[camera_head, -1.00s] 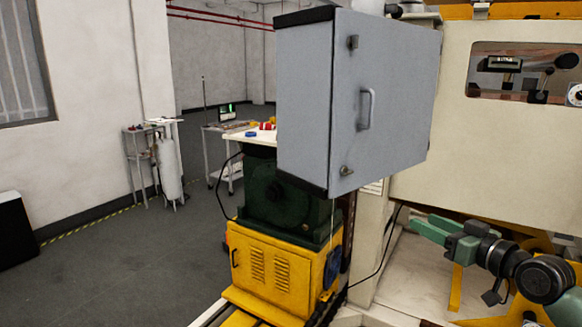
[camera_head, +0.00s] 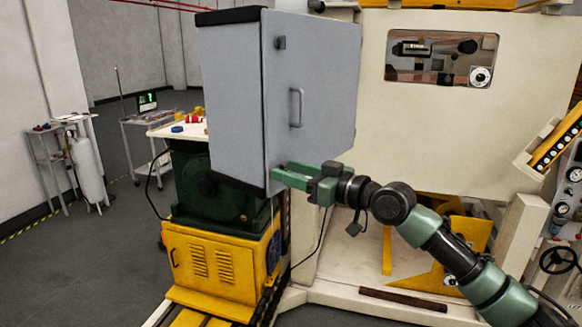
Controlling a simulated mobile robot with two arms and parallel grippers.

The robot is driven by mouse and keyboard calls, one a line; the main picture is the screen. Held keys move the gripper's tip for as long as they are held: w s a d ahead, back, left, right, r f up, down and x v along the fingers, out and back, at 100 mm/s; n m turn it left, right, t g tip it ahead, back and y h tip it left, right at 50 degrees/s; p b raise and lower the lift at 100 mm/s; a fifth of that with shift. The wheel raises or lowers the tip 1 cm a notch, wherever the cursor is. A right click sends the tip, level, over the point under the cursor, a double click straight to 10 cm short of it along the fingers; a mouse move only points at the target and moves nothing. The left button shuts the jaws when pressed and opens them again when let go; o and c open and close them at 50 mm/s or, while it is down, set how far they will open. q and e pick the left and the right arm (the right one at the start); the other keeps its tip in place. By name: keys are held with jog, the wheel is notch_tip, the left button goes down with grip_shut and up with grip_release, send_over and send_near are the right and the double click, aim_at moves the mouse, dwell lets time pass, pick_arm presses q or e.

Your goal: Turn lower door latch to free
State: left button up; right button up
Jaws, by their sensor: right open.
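The grey cabinet door (camera_head: 310,110) is closed, with a vertical bar handle (camera_head: 297,108) at its middle. The upper latch (camera_head: 280,43) shows near the door's top left corner. The lower latch is hidden behind my right gripper (camera_head: 277,177). My right gripper is open, its green fingers pointing left at the door's lower left corner. I cannot tell whether the fingers touch the latch or stand around it. My left gripper is not in view.
The cabinet hangs above a dark green motor housing (camera_head: 205,195) on a yellow base (camera_head: 213,262). A cream machine body with a window (camera_head: 440,60) stands to the right. Carts stand at the left, with open grey floor (camera_head: 95,265) in front of them.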

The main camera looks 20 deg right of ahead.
jog(key=shift+d, duration=0.15)
grip_shut()
jog(key=shift+f, duration=0.1)
jog(key=shift+n+b, duration=5.5)
jog(key=shift+n, duration=3.4)
